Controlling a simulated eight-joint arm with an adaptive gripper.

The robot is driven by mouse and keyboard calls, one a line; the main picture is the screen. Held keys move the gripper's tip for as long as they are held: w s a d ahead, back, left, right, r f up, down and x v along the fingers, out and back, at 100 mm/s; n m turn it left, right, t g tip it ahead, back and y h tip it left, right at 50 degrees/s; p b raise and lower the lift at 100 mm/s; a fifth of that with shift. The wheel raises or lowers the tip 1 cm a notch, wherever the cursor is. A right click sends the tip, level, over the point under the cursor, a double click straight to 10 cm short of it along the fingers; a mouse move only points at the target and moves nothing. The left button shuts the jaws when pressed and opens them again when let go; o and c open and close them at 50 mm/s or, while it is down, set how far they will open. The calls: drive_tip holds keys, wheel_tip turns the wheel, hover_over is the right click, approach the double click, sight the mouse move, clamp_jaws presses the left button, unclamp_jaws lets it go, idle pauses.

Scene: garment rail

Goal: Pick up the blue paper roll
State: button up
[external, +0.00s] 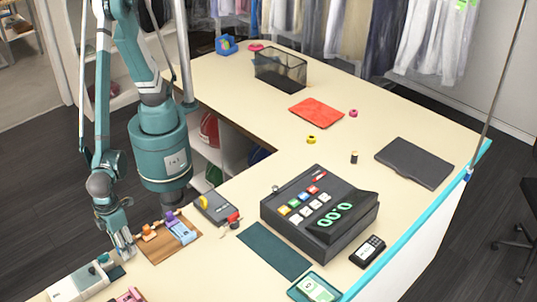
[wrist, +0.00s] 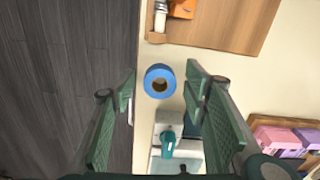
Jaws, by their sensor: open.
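The blue paper roll (wrist: 160,81) shows in the wrist view as a blue ring with a dark hollow core. It sits on the cream counter near the edge beside the dark floor. My gripper (wrist: 161,74) is open and empty, with one green finger to the left of the roll and the other to the right. The roll appears between the fingertips, apart from both. How far above it the fingertips are is hard to tell. In the external view my gripper (external: 124,243) is low over the counter's near-left edge, and I cannot make out the roll there.
A wooden tray (wrist: 238,28) with small items lies just beyond the roll. A white device (wrist: 190,150) with a teal part is on the near side. Another wooden tray holds pink and purple blocks (wrist: 283,138). A black cash register (external: 318,212) stands farther right.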

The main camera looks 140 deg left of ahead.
drive_tip(key=shift+c, duration=0.7)
drive_tip(key=c, duration=0.7)
drive_tip(key=shift+c, duration=0.4)
drive_tip(key=shift+r, duration=0.1)
wheel_tip(320, 180, up, 10)
